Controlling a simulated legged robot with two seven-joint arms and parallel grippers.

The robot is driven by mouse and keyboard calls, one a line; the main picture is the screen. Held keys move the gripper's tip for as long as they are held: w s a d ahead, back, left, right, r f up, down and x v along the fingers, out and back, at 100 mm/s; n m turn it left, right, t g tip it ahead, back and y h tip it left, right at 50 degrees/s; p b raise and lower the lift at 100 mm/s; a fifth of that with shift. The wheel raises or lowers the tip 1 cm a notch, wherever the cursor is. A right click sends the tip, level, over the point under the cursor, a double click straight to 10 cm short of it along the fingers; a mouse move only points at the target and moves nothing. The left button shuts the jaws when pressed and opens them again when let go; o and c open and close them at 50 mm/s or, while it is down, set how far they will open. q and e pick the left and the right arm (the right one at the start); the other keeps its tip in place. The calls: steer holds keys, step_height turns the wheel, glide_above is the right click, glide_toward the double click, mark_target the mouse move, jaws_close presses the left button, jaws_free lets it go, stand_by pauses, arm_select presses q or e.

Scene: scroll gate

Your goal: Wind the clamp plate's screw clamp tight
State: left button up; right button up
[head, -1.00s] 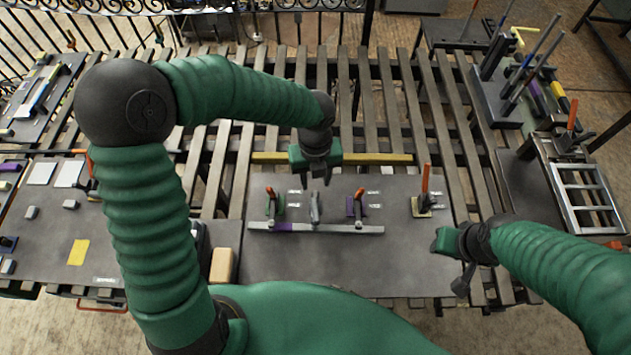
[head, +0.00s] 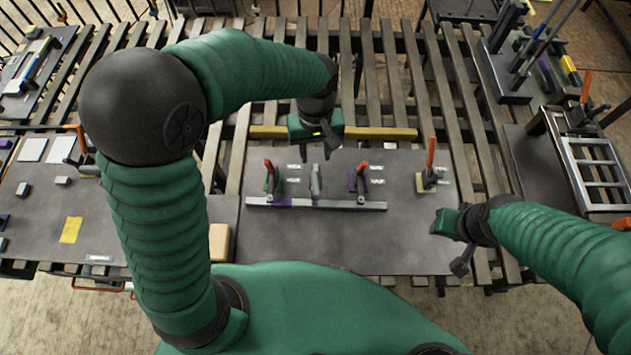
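The grey clamp plate (head: 330,245) lies flat in the middle of the slatted table. A grey upright clamp (head: 316,183), which looks like the screw clamp, stands on a long grey bar (head: 340,205) near the plate's back half.
Another orange-handled clamp (head: 430,170) stands on a yellow patch at the plate's back right. A yellow bar (head: 380,133) lies behind the plate. A tan block (head: 219,241) sits left of it. A metal rack (head: 595,180) stands at right. The plate's front is clear.

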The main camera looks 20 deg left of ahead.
mark_target(315, 182)
arm_select(q)
step_height(315, 182, down, 16)
steer(key=p, duration=0.3)
steer(key=shift+r, duration=0.1)
jaws_close()
